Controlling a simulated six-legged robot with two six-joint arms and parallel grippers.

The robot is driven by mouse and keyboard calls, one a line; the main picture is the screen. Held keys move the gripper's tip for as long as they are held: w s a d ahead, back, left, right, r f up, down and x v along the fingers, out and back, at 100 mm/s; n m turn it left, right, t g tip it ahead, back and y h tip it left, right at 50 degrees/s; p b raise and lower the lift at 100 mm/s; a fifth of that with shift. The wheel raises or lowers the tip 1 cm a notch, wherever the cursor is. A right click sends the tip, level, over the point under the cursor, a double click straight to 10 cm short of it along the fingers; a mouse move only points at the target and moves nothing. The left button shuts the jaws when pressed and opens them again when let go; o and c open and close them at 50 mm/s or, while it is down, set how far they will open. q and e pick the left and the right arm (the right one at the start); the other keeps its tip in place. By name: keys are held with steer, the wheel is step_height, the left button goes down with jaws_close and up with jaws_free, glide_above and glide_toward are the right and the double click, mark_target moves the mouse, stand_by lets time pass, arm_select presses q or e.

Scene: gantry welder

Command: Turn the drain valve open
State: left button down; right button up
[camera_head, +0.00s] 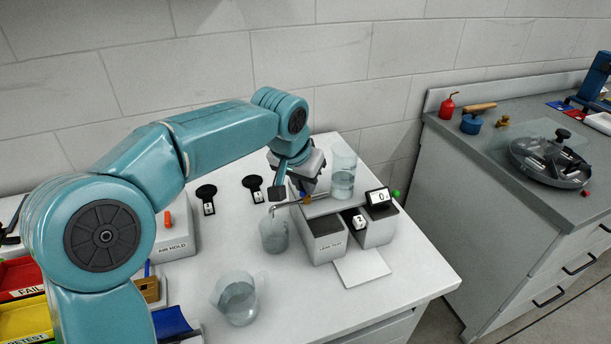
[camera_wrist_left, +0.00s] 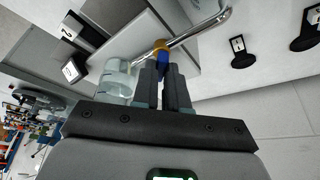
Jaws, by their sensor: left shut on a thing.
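The drain valve has a brass body (camera_wrist_left: 160,46) and a blue lever (camera_wrist_left: 163,58), on a bent steel spout pipe (camera_wrist_left: 205,28). In the head view a bit of its brass (camera_head: 307,198) shows below my left gripper (camera_head: 301,186). In the wrist view my left gripper (camera_wrist_left: 165,85) has its fingers closed about the blue lever. The spout (camera_head: 280,206) points down over a clear beaker (camera_head: 273,236). A clear cylinder with liquid (camera_head: 343,178) stands behind the valve, on the bench fixture. My right gripper is not in view.
Grey boxes, one marked LEAK TEST (camera_head: 328,246), and a small display (camera_head: 379,197) stand right of the spout. A clear jug (camera_head: 239,300) stands at the front. Two black round-topped stands (camera_head: 206,194) are at the back left.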

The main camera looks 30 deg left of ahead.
arm_select(q)
steer(key=m+h+p, duration=0.1)
steer(key=m, duration=0.1)
steer(key=m+p, duration=0.1)
steer(key=m, duration=0.1)
steer(key=shift+a+r+h+p, duration=0.2)
steer(key=shift+h+p, duration=0.15)
steer(key=shift+h, duration=0.05)
steer(key=shift+w+a+f+m+g+h+p, duration=0.1)
steer(key=shift+m+g+h+p, duration=0.3)
steer(key=shift+m, duration=0.65)
steer(key=shift+m+g+h+p, duration=0.2)
steer(key=shift+m+p, duration=0.35)
steer(key=shift+m, duration=0.5)
steer(key=c, duration=1.2)
jaws_free()
steer(key=shift+o, duration=0.2)
steer(key=p+v, duration=0.1)
steer(key=v, duration=1.5)
steer(key=shift+p, duration=0.35)
